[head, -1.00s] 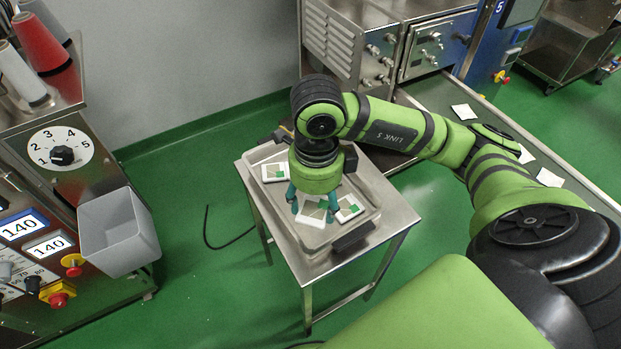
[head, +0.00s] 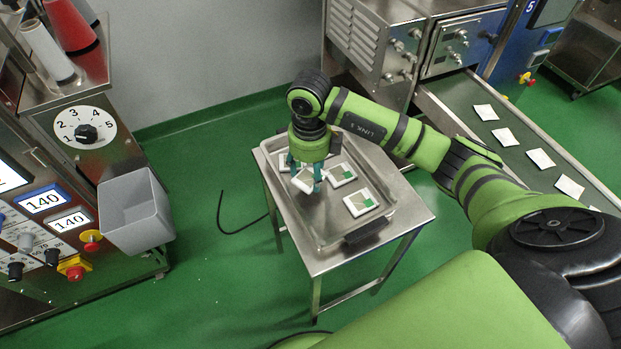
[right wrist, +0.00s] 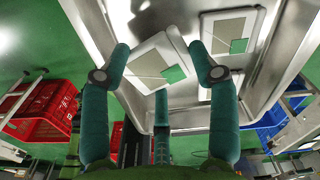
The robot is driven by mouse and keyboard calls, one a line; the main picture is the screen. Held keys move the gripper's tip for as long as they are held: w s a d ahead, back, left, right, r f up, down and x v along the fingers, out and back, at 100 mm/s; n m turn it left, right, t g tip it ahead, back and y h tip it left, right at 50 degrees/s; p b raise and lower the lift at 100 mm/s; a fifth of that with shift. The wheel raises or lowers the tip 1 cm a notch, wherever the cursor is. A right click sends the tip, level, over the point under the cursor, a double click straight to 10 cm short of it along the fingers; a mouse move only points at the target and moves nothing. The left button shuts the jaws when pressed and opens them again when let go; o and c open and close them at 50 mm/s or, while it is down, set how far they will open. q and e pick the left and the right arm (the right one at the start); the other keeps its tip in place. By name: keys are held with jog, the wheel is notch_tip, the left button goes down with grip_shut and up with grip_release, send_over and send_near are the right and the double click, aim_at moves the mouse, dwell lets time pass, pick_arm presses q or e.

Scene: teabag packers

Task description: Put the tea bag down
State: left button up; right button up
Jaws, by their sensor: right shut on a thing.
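My right gripper (head: 304,178) points down over the metal tray (head: 325,247), its teal fingers shut on a white square tea bag (head: 303,184). The held bag looks tilted. In the right wrist view the same bag (right wrist: 150,62), with a green patch at its corner, sits between the fingers (right wrist: 160,72); I cannot tell whether it touches the tray floor. My left gripper is not in view.
The tray stands on a small steel table (head: 408,213). A conveyor (head: 508,157) with several white bags runs along the right. A grey bin (head: 135,212) hangs on the machine at left. The tray's front left floor is bare. Red crates (right wrist: 45,112) show in the wrist view.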

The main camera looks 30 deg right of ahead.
aim_at(310, 176)
notch_tip(310, 176, down, 4)
jog(key=shift+r+p, duration=0.1)
jog(key=shift+p, duration=0.2)
jog(key=shift+f, duration=0.25)
jog(key=o, duration=0.7)
jog(key=shift+c, duration=0.2)
jog(key=shift+r, duration=0.15)
